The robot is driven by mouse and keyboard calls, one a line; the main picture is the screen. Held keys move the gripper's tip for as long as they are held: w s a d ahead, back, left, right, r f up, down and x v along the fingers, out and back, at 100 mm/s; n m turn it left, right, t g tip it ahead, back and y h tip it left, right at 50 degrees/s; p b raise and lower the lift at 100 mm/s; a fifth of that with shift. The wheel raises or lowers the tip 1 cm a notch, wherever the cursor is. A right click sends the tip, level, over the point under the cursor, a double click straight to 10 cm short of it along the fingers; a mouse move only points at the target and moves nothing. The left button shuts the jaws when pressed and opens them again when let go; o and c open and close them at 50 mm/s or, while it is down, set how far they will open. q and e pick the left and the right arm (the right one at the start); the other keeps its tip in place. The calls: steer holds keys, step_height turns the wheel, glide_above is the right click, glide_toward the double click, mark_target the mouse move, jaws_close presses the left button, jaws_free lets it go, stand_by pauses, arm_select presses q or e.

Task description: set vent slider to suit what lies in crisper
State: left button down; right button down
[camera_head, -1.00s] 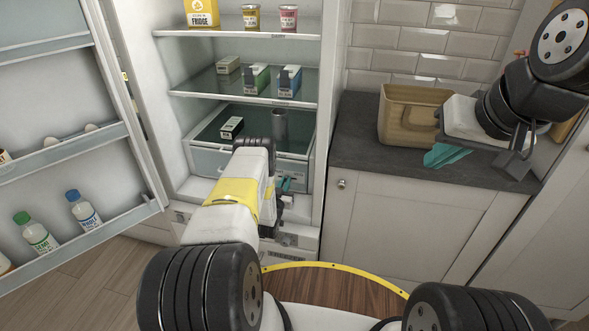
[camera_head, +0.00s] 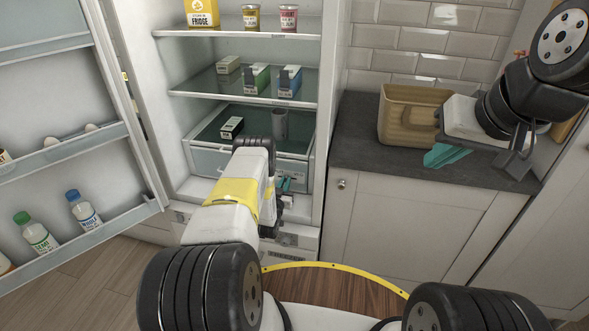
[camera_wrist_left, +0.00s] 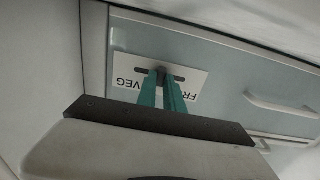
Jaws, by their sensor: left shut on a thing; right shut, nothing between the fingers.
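The crisper drawer (camera_head: 208,160) is at the bottom of the open fridge. In the left wrist view its front (camera_wrist_left: 225,55) carries a white label (camera_wrist_left: 203,80) reading VEG at the left and FR, partly hidden, at the right. A dark slot runs across the label. My left gripper (camera_wrist_left: 161,72) is shut with its teal fingertips at the slot, on the vent slider, which they mostly hide. In the head view the left gripper (camera_head: 285,184) is at the drawer front. The crisper's contents cannot be made out. My right gripper (camera_head: 447,156) is shut and empty over the counter.
A dark small carton (camera_head: 232,127) and a grey cylinder (camera_head: 280,125) show at the glass above the crisper. The open fridge door (camera_head: 60,90) with bottles stands at the left. A tan bin (camera_head: 405,115) is on the dark counter (camera_head: 360,140) at the right.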

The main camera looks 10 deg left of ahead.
mark_target(296, 178)
arm_select(q)
steer(key=shift+s+d, duration=0.1)
steer(key=shift+d, duration=1.65)
steer(key=c, duration=1.4)
jaws_free()
steer(key=shift+c, duration=0.2)
steer(key=s, duration=0.7)
steer(key=shift+s+a, duration=0.1)
steer(key=shift+s, duration=0.3)
steer(key=shift+s, duration=0.1)
